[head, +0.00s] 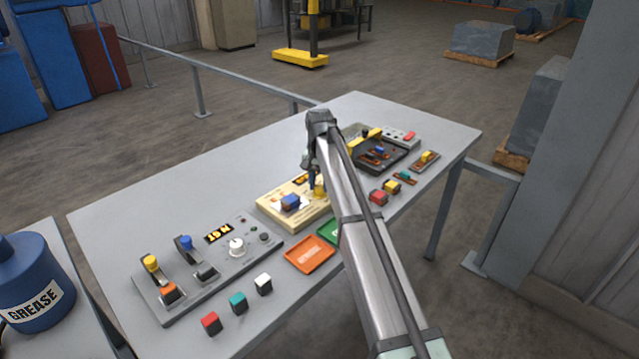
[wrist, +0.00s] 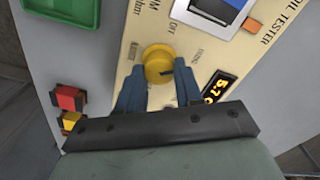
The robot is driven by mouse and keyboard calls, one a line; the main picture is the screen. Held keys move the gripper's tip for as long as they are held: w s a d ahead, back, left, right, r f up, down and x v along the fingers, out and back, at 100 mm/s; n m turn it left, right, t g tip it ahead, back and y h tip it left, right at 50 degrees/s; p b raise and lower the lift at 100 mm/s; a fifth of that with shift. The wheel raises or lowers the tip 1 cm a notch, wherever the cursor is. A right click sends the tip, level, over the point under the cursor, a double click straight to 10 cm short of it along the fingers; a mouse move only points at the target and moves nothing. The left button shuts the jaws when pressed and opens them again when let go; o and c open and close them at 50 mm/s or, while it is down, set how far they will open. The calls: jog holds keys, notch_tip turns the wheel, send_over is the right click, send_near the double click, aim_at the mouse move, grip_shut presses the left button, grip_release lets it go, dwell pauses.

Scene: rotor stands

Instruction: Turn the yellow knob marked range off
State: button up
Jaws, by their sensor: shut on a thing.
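The yellow knob (wrist: 157,64) is a round dial on the cream tester panel (wrist: 118,62). In the wrist view it sits between the two blue fingers of my gripper (wrist: 159,78), which is shut on it. In the head view my gripper (head: 316,182) reaches down to the knob (head: 320,190) on the tester panel (head: 272,203), and my arm hides part of the panel.
A lit display (wrist: 220,90) sits right of the knob. A blue part (head: 290,202) is on the tester. Loose coloured blocks lie along the table's front.

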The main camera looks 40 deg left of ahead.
aim_at(319, 187)
jog(key=c, duration=0.3)
jog(key=shift+c, duration=0.2)
jog(key=shift+n, duration=0.3)
jog(key=n, duration=1.1)
jog(key=shift+s, duration=0.1)
jog(key=shift+n, duration=0.3)
jog(key=o, duration=1)
jog(key=shift+o, duration=0.2)
notch_tip(319, 187, up, 14)
